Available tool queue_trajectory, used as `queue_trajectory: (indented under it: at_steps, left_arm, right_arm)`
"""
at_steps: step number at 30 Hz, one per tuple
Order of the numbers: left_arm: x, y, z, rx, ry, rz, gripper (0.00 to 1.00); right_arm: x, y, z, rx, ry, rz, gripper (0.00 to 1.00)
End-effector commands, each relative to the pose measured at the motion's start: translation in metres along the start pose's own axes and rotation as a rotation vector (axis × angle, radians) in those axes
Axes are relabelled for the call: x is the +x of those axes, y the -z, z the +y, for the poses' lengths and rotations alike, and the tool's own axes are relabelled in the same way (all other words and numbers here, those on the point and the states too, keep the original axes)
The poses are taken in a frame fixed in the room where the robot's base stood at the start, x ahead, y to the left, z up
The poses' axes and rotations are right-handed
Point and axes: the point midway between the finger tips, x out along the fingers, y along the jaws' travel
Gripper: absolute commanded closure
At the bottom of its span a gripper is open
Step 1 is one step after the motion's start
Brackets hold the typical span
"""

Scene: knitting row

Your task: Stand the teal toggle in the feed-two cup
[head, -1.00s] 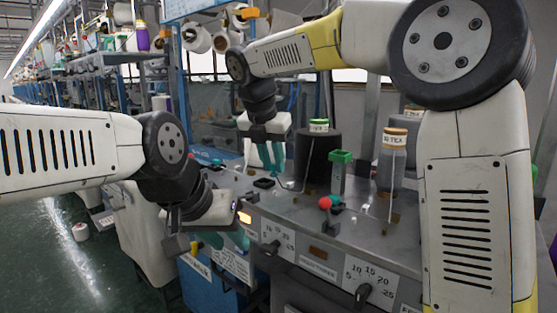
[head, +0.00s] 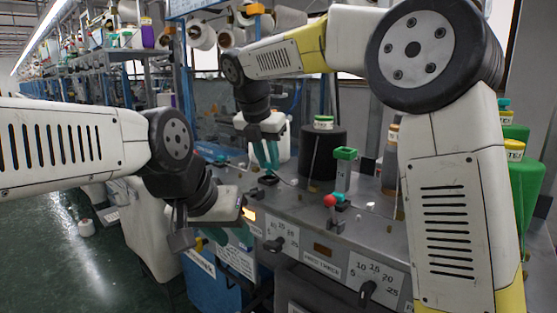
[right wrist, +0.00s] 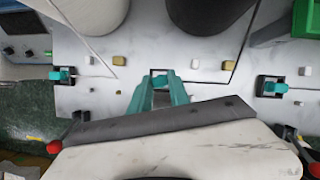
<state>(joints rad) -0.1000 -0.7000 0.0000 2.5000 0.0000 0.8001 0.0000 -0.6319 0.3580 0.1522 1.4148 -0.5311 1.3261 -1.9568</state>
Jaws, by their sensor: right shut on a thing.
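My right gripper (head: 270,157) points down with its teal fingers over a small dark square cup (head: 268,180) on the grey machine top. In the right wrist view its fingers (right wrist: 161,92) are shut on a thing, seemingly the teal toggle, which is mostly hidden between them. The middle cup (right wrist: 158,72) lies just beyond the fingertips; whether the toggle touches it I cannot tell. Left and right cups (right wrist: 63,77) (right wrist: 271,86) each show a teal piece. No label names the cups. My left gripper (head: 240,236) hangs low by the machine's front; its fingers are partly hidden.
A black cone of yarn (head: 323,152) stands behind. Thin wires rise near the cups. Dials (head: 274,244) line the front panel. Green cones are at the far right.

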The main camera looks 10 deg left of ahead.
Motion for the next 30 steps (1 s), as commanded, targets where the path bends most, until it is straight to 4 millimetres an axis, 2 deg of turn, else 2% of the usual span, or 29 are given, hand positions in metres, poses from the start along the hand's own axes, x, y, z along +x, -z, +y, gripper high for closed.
queue_trajectory:
  at_steps: [17,30]
  left_arm:
    - [0.0,0.0,0.0,0.0,0.0,0.0,0.64]
    - [0.0,0.0,0.0,0.0,0.0,0.0,0.64]
  right_arm:
    - [0.002,0.0,0.003,0.0,0.001,0.0,1.0]
    - [0.011,0.004,0.003,0.001,0.002,0.001,1.0]
